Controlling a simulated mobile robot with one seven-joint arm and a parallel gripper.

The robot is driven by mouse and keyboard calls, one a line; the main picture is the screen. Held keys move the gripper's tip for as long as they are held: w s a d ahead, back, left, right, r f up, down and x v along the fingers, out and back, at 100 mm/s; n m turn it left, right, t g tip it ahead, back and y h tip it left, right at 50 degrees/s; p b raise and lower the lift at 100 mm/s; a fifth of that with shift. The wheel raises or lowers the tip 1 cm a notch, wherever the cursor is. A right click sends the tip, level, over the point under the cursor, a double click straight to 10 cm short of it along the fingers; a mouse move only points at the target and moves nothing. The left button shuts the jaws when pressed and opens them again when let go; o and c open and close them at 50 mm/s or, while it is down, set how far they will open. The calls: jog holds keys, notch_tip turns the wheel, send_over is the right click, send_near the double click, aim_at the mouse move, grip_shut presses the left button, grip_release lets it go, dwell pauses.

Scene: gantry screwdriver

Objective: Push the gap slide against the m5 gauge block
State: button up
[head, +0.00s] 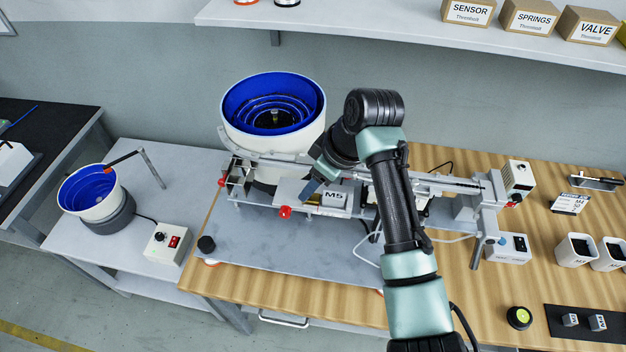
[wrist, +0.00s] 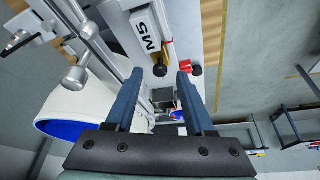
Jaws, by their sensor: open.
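The M5 gauge block (head: 334,199) is a pale block marked "M5" on the feeder's rail assembly, right of my gripper in the head view. It also shows at the top of the wrist view (wrist: 147,32). My gripper (wrist: 160,73) is open, its two blue fingers pointing at the rail assembly. A black round knob (wrist: 160,70) shows between the fingertips, with a visible gap to each finger. A small brass-coloured part (wrist: 168,52) lies beside the block. I cannot tell clearly which part is the gap slide. In the head view my arm hides part of the rail.
A red knob (wrist: 196,70) is close to one fingertip. The blue-lined bowl feeder (head: 273,104) stands behind the rail assembly. A grey plate (head: 290,240) in front is mostly clear. A control box (head: 508,248) and pale cups (head: 575,250) stand at right.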

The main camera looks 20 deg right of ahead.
jog(key=shift+w+a+f, duration=0.1)
jog(key=shift+w+f, duration=0.05)
jog(key=shift+f, duration=0.4)
grip_shut()
jog(key=shift+s+d, duration=0.3)
jog(key=shift+d, duration=0.2)
grip_release()
jog(key=shift+r, duration=0.1)
jog(key=v, duration=1.3)
jog(key=shift+s, duration=0.15)
